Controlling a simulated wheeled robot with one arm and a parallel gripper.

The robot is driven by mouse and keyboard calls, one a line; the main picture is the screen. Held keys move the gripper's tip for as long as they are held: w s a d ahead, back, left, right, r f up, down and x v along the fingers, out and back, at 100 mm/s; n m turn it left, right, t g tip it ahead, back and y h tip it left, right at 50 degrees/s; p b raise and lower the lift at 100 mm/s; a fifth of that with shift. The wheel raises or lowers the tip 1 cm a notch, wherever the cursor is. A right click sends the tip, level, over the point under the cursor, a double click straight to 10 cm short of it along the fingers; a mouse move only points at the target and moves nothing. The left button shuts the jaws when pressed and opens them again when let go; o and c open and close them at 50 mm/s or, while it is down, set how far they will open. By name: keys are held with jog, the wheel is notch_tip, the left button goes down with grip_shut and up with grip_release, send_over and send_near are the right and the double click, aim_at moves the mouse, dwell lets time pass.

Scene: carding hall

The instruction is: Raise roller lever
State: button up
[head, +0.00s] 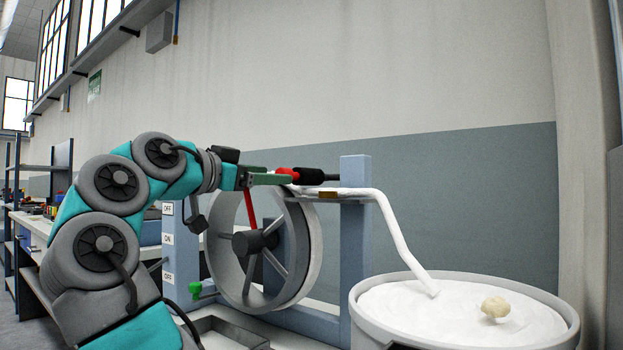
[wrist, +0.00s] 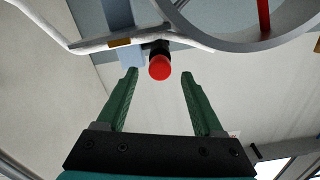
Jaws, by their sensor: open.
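A black bar with a red end (head: 312,176) stands out near the top of the large grey wheel (head: 312,235). It may be the roller lever, but I cannot tell for sure. In the wrist view its round red end (wrist: 159,68) faces me, between or just beyond my fingertips. My gripper (head: 278,176) has green fingers, which are open with nothing held; it also shows in the wrist view (wrist: 160,75). A thin red rod (head: 250,210) runs down to the wheel's dark hub, and a green knob (head: 195,289) sits lower on the frame.
Labels OFF, ON and OFF (head: 168,239) mark the left post. A blue post (head: 354,245) stands right of the wheel. A white strand (head: 392,225) runs down into a round can (head: 570,310) of white fibre at the right. A metal tray (head: 236,328) lies below the wheel.

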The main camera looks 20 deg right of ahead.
aim_at(306, 177)
jog(key=x, duration=0.7)
jog(key=shift+w+d, duration=0.25)
jog(key=shift+d, duration=0.05)
jog(key=shift+c, duration=0.4)
grip_shut()
dwell(0.8)
